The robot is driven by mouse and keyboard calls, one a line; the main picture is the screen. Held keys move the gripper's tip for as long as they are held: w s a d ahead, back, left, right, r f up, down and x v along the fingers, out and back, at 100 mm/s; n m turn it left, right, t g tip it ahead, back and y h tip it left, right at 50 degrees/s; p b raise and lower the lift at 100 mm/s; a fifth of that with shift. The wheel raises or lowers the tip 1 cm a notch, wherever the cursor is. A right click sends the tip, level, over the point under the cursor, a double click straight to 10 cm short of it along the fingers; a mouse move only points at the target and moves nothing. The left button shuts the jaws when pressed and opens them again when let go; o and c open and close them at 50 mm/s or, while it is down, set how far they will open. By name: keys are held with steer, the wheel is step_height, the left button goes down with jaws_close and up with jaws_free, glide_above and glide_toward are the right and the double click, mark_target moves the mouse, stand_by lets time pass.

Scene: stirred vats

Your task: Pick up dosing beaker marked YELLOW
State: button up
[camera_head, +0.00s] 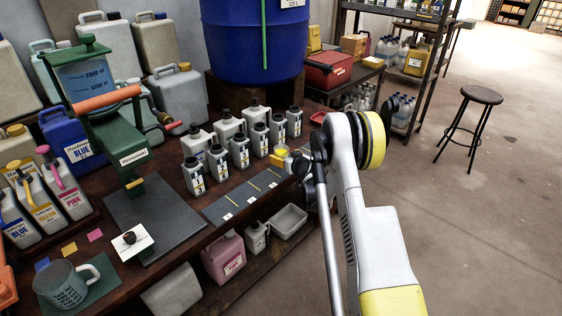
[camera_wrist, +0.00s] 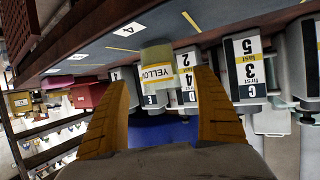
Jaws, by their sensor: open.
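The dosing beaker marked YELLOW (camera_wrist: 157,66) is a small pale, translucent cup with a yellow band and a YELLOW label. In the wrist view it stands upside down in the picture at the mat's edge, between and just beyond the fingertips. My gripper (camera_wrist: 162,77) is open, with one tan finger on each side of the beaker and gaps visible. In the head view the beaker (camera_head: 281,151) shows only as a small pale and yellow shape at the right end of the bench, partly hidden by my gripper and arm.
Several numbered grey bottles (camera_head: 240,150) stand close behind and left of the beaker. A dark marked mat (camera_head: 240,197) lies in front. A blue drum (camera_head: 252,45) stands behind. The floor (camera_head: 480,220) at right is clear except for a stool (camera_head: 480,97).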

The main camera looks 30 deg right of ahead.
mark_target(284, 156)
steer(key=b+x, duration=0.2)
steer(key=x, duration=0.2)
steer(key=shift+f, duration=0.3)
steer(key=shift+w, duration=0.35)
steer(key=c, duration=1.4)
steer(key=shift+r, duration=0.2)
